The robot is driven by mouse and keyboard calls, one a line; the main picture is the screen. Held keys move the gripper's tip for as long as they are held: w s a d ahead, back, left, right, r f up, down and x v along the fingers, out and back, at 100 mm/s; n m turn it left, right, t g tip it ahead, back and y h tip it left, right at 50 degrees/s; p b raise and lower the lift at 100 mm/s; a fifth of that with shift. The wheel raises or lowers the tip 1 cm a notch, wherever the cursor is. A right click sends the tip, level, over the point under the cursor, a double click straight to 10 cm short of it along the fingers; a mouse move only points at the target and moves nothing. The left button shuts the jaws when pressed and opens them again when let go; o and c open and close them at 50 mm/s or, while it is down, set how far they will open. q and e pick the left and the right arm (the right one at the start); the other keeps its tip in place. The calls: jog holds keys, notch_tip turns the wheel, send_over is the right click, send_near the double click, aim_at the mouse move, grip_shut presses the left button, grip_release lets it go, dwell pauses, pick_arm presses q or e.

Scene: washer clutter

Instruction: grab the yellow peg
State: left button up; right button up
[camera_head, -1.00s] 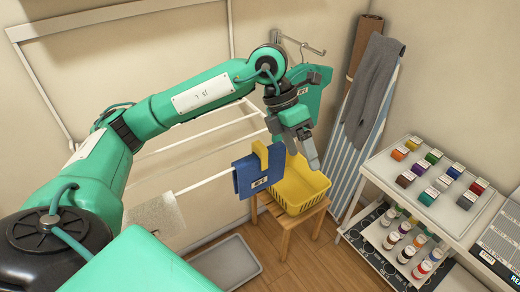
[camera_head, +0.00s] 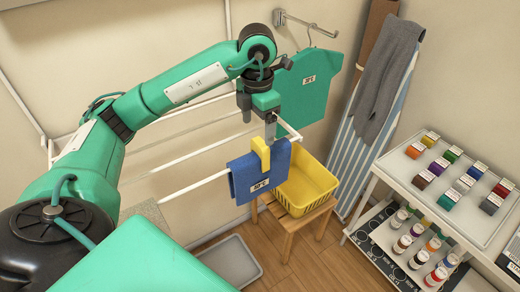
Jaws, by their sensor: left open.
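The yellow peg (camera_head: 261,155) is clipped over the top of a blue cloth (camera_head: 261,178). The cloth hangs on a white bar of the drying rack (camera_head: 196,184) and carries a white temperature label. My left gripper (camera_head: 259,126) points down with its jaws open. In the picture it is just above the peg, and one finger overlaps the area right beside the peg's top. Whether that finger touches the peg I cannot tell. My right gripper is not in view.
A yellow basket (camera_head: 305,187) stands on a wooden stool (camera_head: 291,232) behind the cloth. A green shirt (camera_head: 308,84) hangs on a wall hook. A striped ironing board (camera_head: 362,150) leans by the wall. A white shelf (camera_head: 402,165) with coloured blocks and bottles stands at right.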

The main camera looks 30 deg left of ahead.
aim_at(260, 142)
pick_arm(q)
notch_tip(260, 142, down, 3)
jog(key=shift+s+d+r+p, duration=0.1)
jog(key=shift+s+p, duration=0.05)
jog(key=shift+p, duration=0.2)
jog(key=shift+f, duration=0.45)
jog(key=shift+f+p, duration=0.15)
jog(key=shift+p, duration=0.15)
jog(key=f+p, duration=0.1)
jog(key=f, duration=0.1)
jog(key=f+p, duration=0.1)
jog(key=shift+s+d+f+p, duration=0.1)
jog(key=shift+d+f+p, duration=0.2)
jog(key=shift+d+f, duration=0.1)
jog(key=shift+f, duration=0.5)
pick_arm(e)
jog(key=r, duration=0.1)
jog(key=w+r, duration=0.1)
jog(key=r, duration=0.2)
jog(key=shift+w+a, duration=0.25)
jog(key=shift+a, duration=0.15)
pick_arm(q)
jog(key=c, duration=0.9)
jog(key=shift+c, duration=0.8)
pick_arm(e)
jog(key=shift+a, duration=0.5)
